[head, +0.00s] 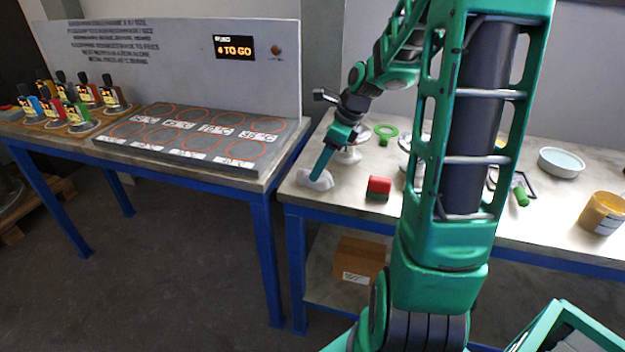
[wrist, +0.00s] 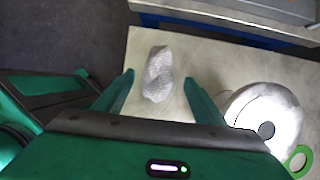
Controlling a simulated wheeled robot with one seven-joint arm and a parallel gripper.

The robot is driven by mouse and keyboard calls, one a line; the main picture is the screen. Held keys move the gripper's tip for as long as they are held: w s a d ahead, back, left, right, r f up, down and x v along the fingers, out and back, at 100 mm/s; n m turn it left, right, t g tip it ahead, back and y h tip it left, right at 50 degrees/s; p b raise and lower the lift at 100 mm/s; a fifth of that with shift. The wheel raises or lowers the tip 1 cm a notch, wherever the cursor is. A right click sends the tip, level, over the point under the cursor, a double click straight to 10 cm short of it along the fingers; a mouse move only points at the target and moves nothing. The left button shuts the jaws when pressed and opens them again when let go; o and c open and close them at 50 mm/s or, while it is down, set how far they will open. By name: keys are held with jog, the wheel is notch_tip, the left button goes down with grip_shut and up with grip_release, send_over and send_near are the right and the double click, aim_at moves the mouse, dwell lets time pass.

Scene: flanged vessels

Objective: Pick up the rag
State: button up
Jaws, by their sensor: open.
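The rag (wrist: 158,74) is a crumpled grey-white cloth lying on the pale tabletop, near the table's left end. In the head view the rag (head: 316,181) shows partly beside my fingertips, which cover some of it. My gripper (wrist: 158,88) is open, with one green finger on each side of the rag in the wrist view. The rag lies between and a little beyond the fingertips in that picture. I cannot tell whether the fingers touch it or the table. My gripper (head: 319,172) points down at the rag in the head view.
A white flanged vessel (wrist: 283,107) stands close to the right finger. A white bowl (head: 561,162) and a yellow tub (head: 603,213) stand farther right. The left table (head: 258,184) holds a marked grey panel.

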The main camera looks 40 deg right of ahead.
jog(key=shift+x, duration=1.7)
jog(key=c, duration=1.1)
jog(key=shift+r, duration=0.15)
notch_tip(320, 180, up, 4)
jog(key=shift+r, duration=0.1)
jog(key=s+a+r, duration=0.1)
jog(key=a+r, duration=0.1)
jog(key=a, duration=0.1)
jog(key=s+a+r, duration=0.2)
jog(key=a, duration=0.2)
jog(key=s+a+r, duration=0.1)
jog(key=a+r, duration=0.1)
jog(key=a, duration=0.2)
jog(key=shift+s+r, duration=0.15)
jog(key=shift+r, duration=0.1)
jog(key=shift+d, duration=0.1)
